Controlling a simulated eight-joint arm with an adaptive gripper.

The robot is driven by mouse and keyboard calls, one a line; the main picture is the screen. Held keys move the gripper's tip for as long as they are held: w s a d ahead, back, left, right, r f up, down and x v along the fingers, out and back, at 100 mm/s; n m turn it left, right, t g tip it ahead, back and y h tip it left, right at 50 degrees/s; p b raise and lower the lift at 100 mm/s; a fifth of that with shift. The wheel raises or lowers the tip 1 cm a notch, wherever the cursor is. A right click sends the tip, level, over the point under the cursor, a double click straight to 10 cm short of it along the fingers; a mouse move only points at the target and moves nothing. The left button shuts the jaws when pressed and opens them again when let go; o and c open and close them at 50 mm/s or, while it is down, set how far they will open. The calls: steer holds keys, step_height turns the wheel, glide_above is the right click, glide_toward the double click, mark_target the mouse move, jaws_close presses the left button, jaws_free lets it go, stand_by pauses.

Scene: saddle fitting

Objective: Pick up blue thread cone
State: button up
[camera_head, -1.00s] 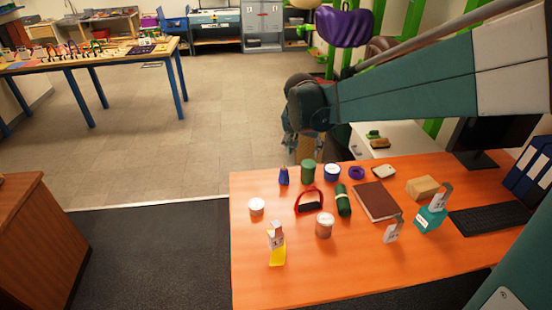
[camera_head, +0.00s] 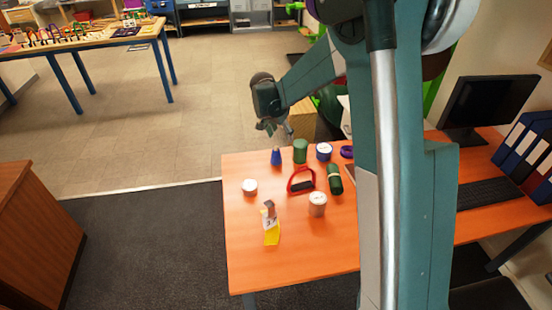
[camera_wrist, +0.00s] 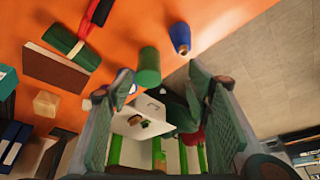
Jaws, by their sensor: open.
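The blue thread cone (camera_head: 276,156) stands upright near the far left edge of the orange table, left of a green cylinder (camera_head: 301,151). In the wrist view the blue cone (camera_wrist: 180,38) shows at the upper middle, beyond my fingertips, with the green cylinder (camera_wrist: 149,66) beside it. My gripper (camera_head: 279,126) is above and just beyond the table's far edge, close to the cone in the picture but apart from it. In the wrist view my gripper (camera_wrist: 160,88) has its two fingers wide apart with nothing between them.
The orange table (camera_head: 290,265) also holds a red-handled item (camera_head: 301,181), a green roll (camera_head: 335,179), a white-lidded jar (camera_head: 317,204), a small white-lidded tub (camera_head: 249,187) and a yellow bottle (camera_head: 271,228). My arm hides the table's middle right. A monitor (camera_head: 490,102) stands at right.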

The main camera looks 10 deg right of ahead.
mark_target(276, 147)
steer(key=w+f, duration=0.2)
steer(key=f, duration=0.2)
steer(key=w+a+f+m, duration=0.1)
steer(key=w+f, duration=0.1)
steer(key=f, duration=0.2)
steer(key=w+f+m, duration=0.1)
steer(key=w+f, duration=0.1)
steer(key=f, duration=0.2)
steer(key=shift+w+a+f+g+h, duration=0.15)
steer(key=shift+w+a+g+h, duration=0.1)
steer(key=shift+w+g+h, duration=0.15)
steer(key=shift+x, duration=1.25)
steer(key=shift+d, duration=0.1)
steer(key=shift+b+x, duration=0.55)
steer(key=shift+x, duration=2.05)
steer(key=c, duration=1.1)
